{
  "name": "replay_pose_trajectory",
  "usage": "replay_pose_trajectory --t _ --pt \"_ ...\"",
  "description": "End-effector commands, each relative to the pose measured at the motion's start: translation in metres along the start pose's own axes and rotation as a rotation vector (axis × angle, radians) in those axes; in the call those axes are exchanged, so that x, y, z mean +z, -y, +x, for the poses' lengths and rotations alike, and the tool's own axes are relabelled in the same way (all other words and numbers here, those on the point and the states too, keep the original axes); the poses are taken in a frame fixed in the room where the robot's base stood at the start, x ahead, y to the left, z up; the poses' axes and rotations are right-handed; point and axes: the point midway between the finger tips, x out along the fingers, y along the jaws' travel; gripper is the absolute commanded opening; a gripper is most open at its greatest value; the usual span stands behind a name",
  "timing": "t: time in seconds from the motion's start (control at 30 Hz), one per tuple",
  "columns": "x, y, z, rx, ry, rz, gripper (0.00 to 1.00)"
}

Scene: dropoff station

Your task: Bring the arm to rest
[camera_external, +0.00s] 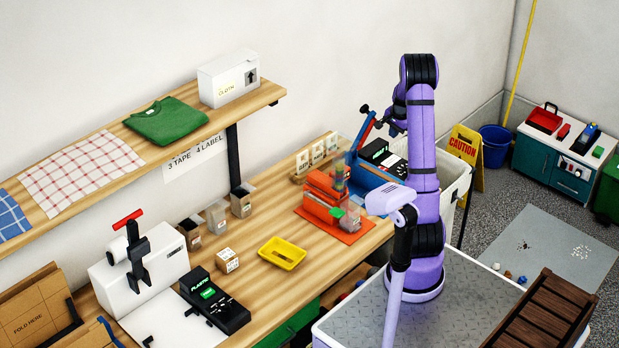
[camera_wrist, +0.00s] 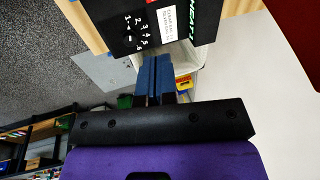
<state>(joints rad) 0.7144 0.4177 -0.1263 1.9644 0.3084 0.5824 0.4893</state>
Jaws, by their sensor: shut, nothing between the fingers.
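My gripper (camera_wrist: 159,60) has two blue fingers, which lie together with nothing between them in the wrist view. In the external view my purple arm stands raised, folded at its top, beside the table's right end. The end of the arm is small there and partly hidden by my own links, so the fingers are not clear. A black device (camera_wrist: 165,22) with white writing lies close to the fingers in the wrist view. I see no object held.
A blue press with a red lever (camera_external: 368,130) stands close to my wrist. An orange fixture (camera_external: 318,198) and a yellow tray (camera_external: 282,253) are on the wooden table (camera_external: 262,218).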

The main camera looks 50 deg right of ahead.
Motion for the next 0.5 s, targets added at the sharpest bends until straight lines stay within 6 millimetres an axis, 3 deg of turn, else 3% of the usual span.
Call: replay_pose_trajectory --t 0.03,0.17,0.3,0.5 --pt "0.005 -0.001 -0.022 -0.02 -0.019 -0.017 0.0" --pt "0.038 0.006 -0.064 -0.056 -0.034 -0.118 0.0" --pt "0.093 0.018 -0.104 -0.086 -0.026 -0.282 0.0" --pt "0.172 0.018 -0.155 -0.123 -0.021 -0.524 0.0"
